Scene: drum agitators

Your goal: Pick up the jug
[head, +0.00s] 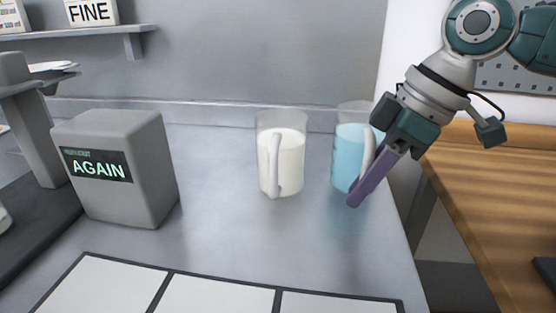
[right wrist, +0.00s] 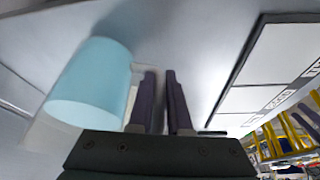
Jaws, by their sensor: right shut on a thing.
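Two clear jugs with pale handles stand on the grey bench in the head view. One jug (head: 281,160) holds white liquid, and to its right the other jug (head: 347,160) holds light blue liquid. My right gripper (head: 356,200) is at the blue jug's handle, its purple fingers slanting down across it, shut on the handle. The right wrist view shows the blue jug (right wrist: 90,85) just left of my fingers (right wrist: 160,74), with the handle partly hidden by them. I cannot tell whether the blue jug's base touches the bench. My left gripper is not in view.
A grey box (head: 118,170) with an "AGAIN" display stands on the left. White panels with dark borders (head: 215,296) lie along the front. A shelf (head: 80,33) hangs at the back left. A wooden surface (head: 490,215) is to the right. The bench between the box and white jug is clear.

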